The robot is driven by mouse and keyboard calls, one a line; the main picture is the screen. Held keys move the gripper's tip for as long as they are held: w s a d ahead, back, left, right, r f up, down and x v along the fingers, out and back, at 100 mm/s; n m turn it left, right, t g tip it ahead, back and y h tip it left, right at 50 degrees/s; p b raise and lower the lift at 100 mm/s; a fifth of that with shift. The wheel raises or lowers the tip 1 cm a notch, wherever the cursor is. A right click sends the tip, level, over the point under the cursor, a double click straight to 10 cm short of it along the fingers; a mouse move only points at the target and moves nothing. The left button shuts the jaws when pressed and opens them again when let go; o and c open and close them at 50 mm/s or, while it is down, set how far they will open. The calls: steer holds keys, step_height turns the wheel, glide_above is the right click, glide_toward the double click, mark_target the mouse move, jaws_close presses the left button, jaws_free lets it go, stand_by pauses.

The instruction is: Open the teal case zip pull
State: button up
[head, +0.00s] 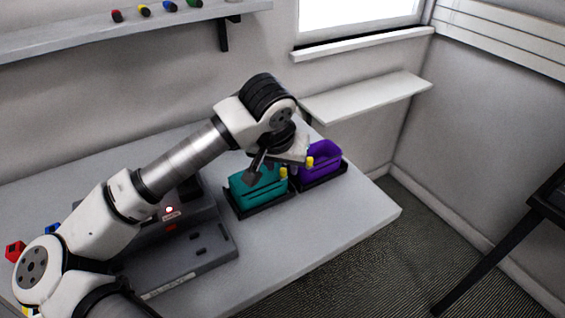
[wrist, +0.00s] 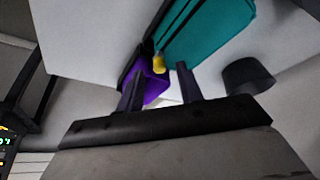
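The teal case (head: 262,193) sits on a dark base on the table in the head view. A yellow zip pull (head: 283,173) shows at its right end. In the wrist view the teal case (wrist: 210,32) fills the upper right, and a yellow pull (wrist: 159,63) shows at its lower left corner. My gripper (wrist: 160,68) is open, with a finger on each side of that pull in the picture; I see no contact. In the head view my gripper is over the teal case and hides part of it.
A purple case (head: 325,158) with a yellow pull (head: 310,162) stands close to the right; it also shows behind the fingers in the wrist view (wrist: 153,88). A grey fixture (head: 190,252) with a red light lies left. The table's front right is clear.

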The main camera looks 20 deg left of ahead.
steer(key=shift+x, duration=0.8)
jaws_close()
